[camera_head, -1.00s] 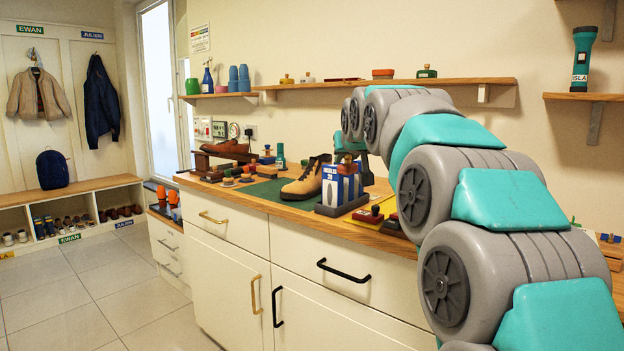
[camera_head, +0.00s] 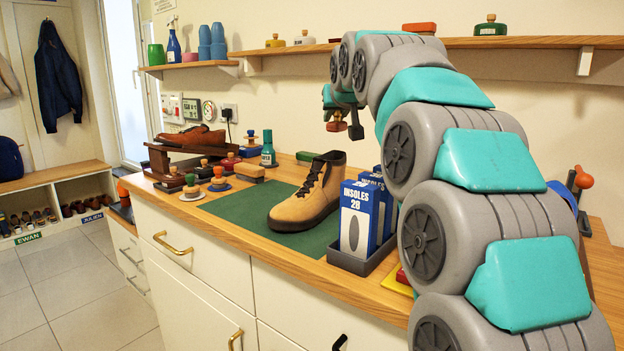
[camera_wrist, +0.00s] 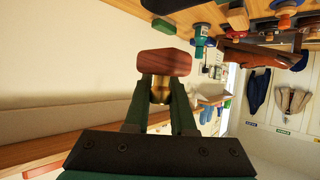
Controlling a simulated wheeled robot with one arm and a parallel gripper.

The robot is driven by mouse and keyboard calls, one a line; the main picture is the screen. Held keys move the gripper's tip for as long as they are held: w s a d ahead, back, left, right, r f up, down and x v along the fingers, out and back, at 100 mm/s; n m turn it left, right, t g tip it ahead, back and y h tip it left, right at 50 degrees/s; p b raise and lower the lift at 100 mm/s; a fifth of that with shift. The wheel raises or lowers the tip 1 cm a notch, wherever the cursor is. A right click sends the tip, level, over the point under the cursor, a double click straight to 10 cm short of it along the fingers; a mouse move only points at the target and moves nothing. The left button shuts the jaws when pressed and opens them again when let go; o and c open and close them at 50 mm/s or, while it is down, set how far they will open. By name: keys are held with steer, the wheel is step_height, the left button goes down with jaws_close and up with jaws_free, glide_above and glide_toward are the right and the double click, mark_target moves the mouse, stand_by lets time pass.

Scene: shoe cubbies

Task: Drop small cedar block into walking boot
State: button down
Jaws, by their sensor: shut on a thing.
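The tan walking boot (camera_head: 303,203) with a dark collar stands upright on a green mat (camera_head: 245,222) on the counter, its opening facing up. My gripper (camera_head: 337,116) is raised above and behind the boot, near the wall. It is shut on the small cedar block (camera_head: 334,126), a reddish-brown block. In the wrist view the block (camera_wrist: 165,63) sits at the fingertips, with a brass-coloured knob (camera_wrist: 160,90) between the fingers of my gripper (camera_wrist: 160,98). The block is clear of the counter and apart from the boot. The inside of the boot is hidden.
Blue insole boxes (camera_head: 358,215) in a grey tray stand right of the boot. Several knobbed tins and brushes, a teal bottle (camera_head: 268,149) and a brown shoe on a stand (camera_head: 190,140) are to its left. A wall shelf (camera_head: 540,42) runs above.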

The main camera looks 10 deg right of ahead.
mark_target(339, 132)
steer(key=f+b, duration=0.1)
steer(key=f, duration=0.1)
steer(key=w+f+b, duration=0.1)
steer(key=f+b, duration=0.1)
steer(key=f, duration=0.1)
steer(key=shift+f, duration=0.35)
steer(key=c, duration=0.7)
jaws_free()
steer(key=b+v, duration=0.1)
steer(key=v, duration=0.6)
steer(key=shift+s, duration=0.3)
steer(key=shift+s, duration=0.1)
